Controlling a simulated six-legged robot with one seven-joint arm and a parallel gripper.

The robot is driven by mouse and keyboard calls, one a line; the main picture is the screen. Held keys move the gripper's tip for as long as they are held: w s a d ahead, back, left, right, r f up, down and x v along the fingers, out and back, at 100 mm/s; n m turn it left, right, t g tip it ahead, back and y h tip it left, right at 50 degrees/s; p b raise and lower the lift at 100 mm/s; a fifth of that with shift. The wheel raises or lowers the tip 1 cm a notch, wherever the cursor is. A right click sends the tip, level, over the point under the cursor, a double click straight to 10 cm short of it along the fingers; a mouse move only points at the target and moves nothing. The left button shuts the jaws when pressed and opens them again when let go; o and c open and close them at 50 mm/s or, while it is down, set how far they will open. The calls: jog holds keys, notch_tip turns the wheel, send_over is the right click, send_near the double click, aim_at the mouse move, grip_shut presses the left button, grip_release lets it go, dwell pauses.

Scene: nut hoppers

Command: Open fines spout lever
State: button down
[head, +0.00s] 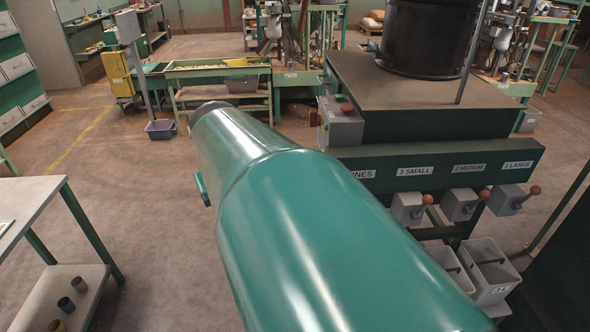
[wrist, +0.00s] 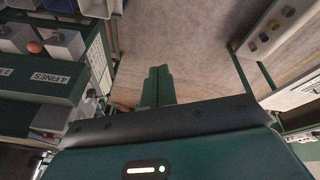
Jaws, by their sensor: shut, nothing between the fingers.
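The fines spout (wrist: 67,46) is a grey box at the upper left of the wrist view, beside the panel label "4 FINES" (wrist: 47,79). Its lever's red-orange knob (wrist: 34,47) shows just left of the box. Whether the spout is open cannot be told. My gripper (wrist: 158,70) is shut and empty, its two green fingers side by side. It is apart from the lever, over open floor to the right of it in the wrist view. In the head view my green arm hides the fines spout and part of its label (head: 361,174).
In the head view, spouts for small (head: 408,207), medium (head: 460,204) and large (head: 508,199) have red-knobbed levers. Grey bins (head: 492,270) stand below. A grey control box (head: 340,122) sits on the green hopper frame. A table (head: 30,215) stands left, with clear floor between.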

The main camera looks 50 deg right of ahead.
jog(key=s+d+f+m+g, duration=0.1)
jog(key=d+m, duration=0.1)
jog(key=d, duration=0.8)
jog(key=s+d+f+m+g, duration=0.1)
jog(key=d+f+m, duration=0.1)
jog(key=d, duration=0.8)
jog(key=s+d+f+m+y, duration=0.2)
jog(key=s+d+f+m, duration=0.1)
jog(key=s+d, duration=0.7)
jog(key=d, duration=0.4)
jog(key=shift+s+d+f, duration=0.25)
jog(key=shift+s+d, duration=0.05)
jog(key=shift+d, duration=0.05)
jog(key=shift+f, duration=0.1)
jog(key=f, duration=0.6)
jog(key=w+f, duration=0.1)
jog(key=f, duration=0.3)
jog(key=shift+d, duration=0.1)
